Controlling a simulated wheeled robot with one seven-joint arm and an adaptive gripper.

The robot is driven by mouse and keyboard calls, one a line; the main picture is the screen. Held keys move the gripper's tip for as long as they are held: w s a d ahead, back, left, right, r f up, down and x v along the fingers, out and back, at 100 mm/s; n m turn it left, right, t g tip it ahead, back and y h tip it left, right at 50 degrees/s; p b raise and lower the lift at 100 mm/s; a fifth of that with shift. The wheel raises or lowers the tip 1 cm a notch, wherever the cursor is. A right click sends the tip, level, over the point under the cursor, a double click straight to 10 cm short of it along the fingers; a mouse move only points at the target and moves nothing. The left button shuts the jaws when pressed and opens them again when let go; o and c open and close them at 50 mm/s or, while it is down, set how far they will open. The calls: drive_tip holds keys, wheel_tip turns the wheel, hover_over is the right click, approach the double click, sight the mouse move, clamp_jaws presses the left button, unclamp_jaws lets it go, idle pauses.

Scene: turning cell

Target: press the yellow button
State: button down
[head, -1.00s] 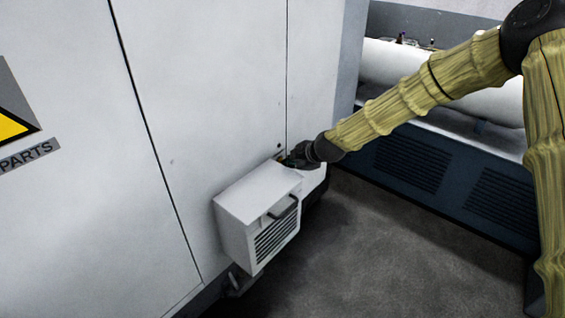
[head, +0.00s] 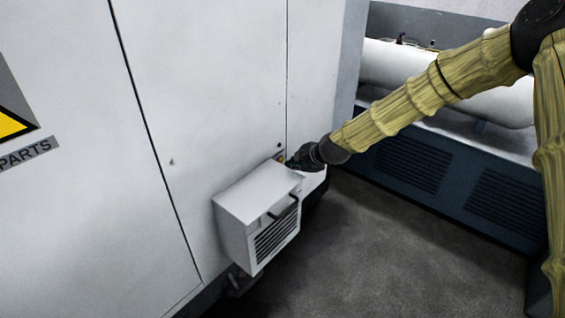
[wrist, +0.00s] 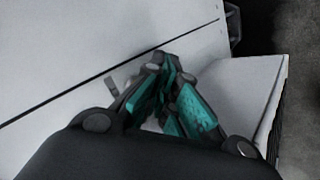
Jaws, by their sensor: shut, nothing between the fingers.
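A small yellowish patch (head: 280,158), which may be the yellow button, shows on the white machine panel just behind the vented box. It is too small to make out clearly. My gripper (head: 291,163) is shut and empty, just right of this patch and close to the panel. I cannot tell whether it touches anything. In the wrist view the teal-padded fingers (wrist: 166,65) are together at the tips, in front of the white panel. No yellow button can be made out in the wrist view.
A white box (head: 256,205) with a vent and dark handle juts from the panel beside my gripper; it also shows in the wrist view (wrist: 243,90). A blue vented base (head: 440,180) with a white cylinder stands at right. The grey floor (head: 380,255) is clear.

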drive_tip(key=s+d, duration=0.1)
drive_tip(key=d, duration=0.1)
drive_tip(key=s+d, duration=0.2)
drive_tip(key=shift+b, duration=0.35)
idle(0.3)
idle(0.4)
